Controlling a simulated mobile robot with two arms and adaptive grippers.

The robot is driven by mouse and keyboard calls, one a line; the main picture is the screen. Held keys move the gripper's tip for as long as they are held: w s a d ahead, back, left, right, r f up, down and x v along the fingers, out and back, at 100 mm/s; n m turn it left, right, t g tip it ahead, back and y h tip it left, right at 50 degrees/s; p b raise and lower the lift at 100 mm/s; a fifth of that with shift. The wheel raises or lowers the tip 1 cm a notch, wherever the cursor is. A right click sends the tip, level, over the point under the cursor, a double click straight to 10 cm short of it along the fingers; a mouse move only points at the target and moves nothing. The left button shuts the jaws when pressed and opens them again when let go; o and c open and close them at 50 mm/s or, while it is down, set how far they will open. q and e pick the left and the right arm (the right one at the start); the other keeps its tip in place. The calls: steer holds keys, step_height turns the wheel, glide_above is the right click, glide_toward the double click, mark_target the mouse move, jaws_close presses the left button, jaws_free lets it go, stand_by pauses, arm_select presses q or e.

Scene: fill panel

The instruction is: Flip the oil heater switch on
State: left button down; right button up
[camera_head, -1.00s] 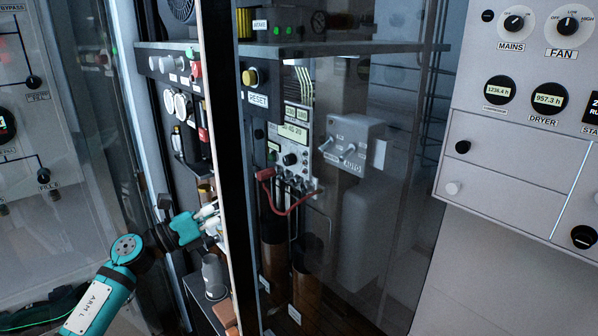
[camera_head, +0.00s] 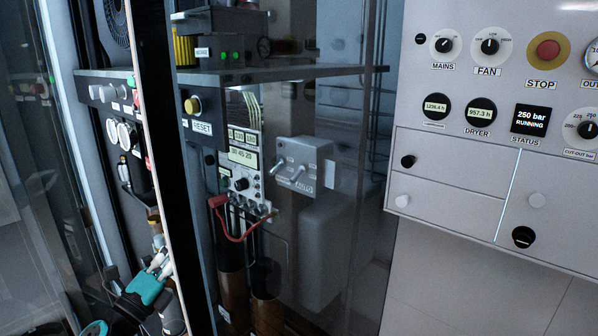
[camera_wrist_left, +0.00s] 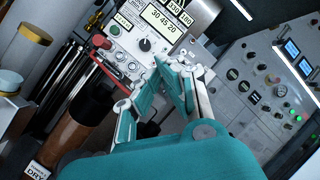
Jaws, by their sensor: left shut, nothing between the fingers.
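I cannot read which lever is the oil heater switch. My left gripper (camera_head: 158,262) is low at the left, beyond the dark door frame, apart from the box. In the left wrist view its fingers (camera_wrist_left: 172,72) are shut with nothing between them. They point toward a control module with a display (camera_wrist_left: 160,17), whose lower right part they hide. My right gripper is in neither view.
A dark upright frame (camera_head: 160,130) and a glass pane stand between the head camera and the cabinet. A red cable (camera_head: 232,238) loops below the module. Brown cylinders (camera_head: 266,312) stand beneath. A white control panel (camera_head: 450,160) is at the right.

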arm_select(q)
steer(key=s+a+f+n+g+y, duration=0.1)
steer(key=s+f+n+g+y, duration=0.2)
steer(key=s+f+n+y, duration=0.5)
steer(key=s+f+n+g+y, duration=0.3)
steer(key=s+f+n, duration=0.1)
steer(key=f+n, duration=0.75)
steer(key=s+d+f+n+g+h, duration=0.1)
steer(key=s+d+f+n+g, duration=0.2)
steer(key=s, duration=0.5)
steer(key=s+d+f+n+g+h, duration=0.1)
steer(key=s+d+f+n+g, duration=0.1)
steer(key=s+f+g, duration=0.35)
steer(key=s+d+f+n+g+h, duration=0.1)
steer(key=s+d+f+n+g, duration=0.15)
steer(key=s, duration=0.75)
step_height(320, 180, down, 22)
steer(key=g+p, duration=0.1)
steer(key=p, duration=0.1)
steer(key=s+a+f+m+g+p, duration=0.1)
steer(key=s+a+f, duration=0.1)
steer(key=s+f, duration=1.3)
steer(key=s, duration=0.2)
steer(key=shift+s+a+f+y, duration=0.3)
steer(key=shift+s, duration=0.05)
